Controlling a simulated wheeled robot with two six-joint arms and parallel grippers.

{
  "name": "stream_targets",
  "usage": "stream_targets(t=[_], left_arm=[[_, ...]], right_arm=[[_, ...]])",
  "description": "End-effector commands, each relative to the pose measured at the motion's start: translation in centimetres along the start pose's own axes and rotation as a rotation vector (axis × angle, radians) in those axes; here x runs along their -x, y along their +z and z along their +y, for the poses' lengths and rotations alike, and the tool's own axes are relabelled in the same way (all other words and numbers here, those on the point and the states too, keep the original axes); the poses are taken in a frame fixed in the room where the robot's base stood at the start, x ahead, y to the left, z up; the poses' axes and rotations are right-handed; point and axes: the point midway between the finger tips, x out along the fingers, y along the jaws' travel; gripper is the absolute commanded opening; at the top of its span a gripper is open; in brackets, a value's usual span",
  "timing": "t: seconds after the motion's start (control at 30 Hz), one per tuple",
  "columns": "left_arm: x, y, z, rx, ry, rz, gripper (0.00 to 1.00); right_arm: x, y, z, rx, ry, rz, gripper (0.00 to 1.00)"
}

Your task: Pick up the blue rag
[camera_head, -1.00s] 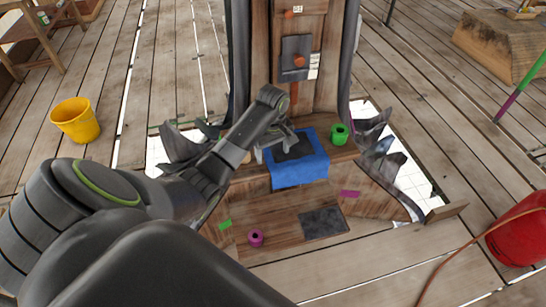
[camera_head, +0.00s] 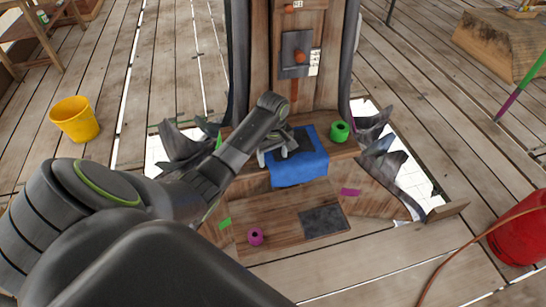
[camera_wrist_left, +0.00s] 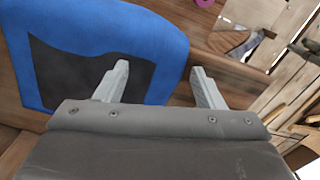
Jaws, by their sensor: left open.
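The blue rag (camera_head: 301,172) drapes over the front edge of the wooden ledge, with a dark patch on its upper part. In the left wrist view the blue rag (camera_wrist_left: 140,32) fills the upper left, around a dark grey area. My left gripper (camera_head: 282,154) is at the rag's left side in the head view. In the left wrist view my left gripper (camera_wrist_left: 160,82) is open, its left finger over the rag and its right finger beyond the rag's edge. My right gripper is not in view.
A green roll (camera_head: 339,131) stands right of the rag on the ledge. A magenta roll (camera_head: 256,236) and a dark pad (camera_head: 323,221) are on the lower wooden step. Jagged dark pieces flank the ledge. A yellow bucket (camera_head: 75,120) and a red tank (camera_head: 520,230) stand at the sides.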

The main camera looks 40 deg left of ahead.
Motion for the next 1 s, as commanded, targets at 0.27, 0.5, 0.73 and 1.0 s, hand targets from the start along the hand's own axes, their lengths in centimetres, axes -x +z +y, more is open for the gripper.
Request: stream_targets(t=[0.27,0.5,0.73,1.0], left_arm=[[-0.12,0.03,-0.1,0.001,-0.003,-0.002,0.44],[-0.14,0.03,-0.11,0.001,-0.003,-0.002,0.28],[-0.15,0.03,-0.13,0.001,-0.004,-0.002,0.13],[-0.17,0.03,-0.14,0.001,-0.004,-0.002,0.0]], right_arm=[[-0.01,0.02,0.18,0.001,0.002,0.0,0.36],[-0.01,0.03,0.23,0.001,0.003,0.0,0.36],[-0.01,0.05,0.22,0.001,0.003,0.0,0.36],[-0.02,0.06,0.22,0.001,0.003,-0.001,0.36]])
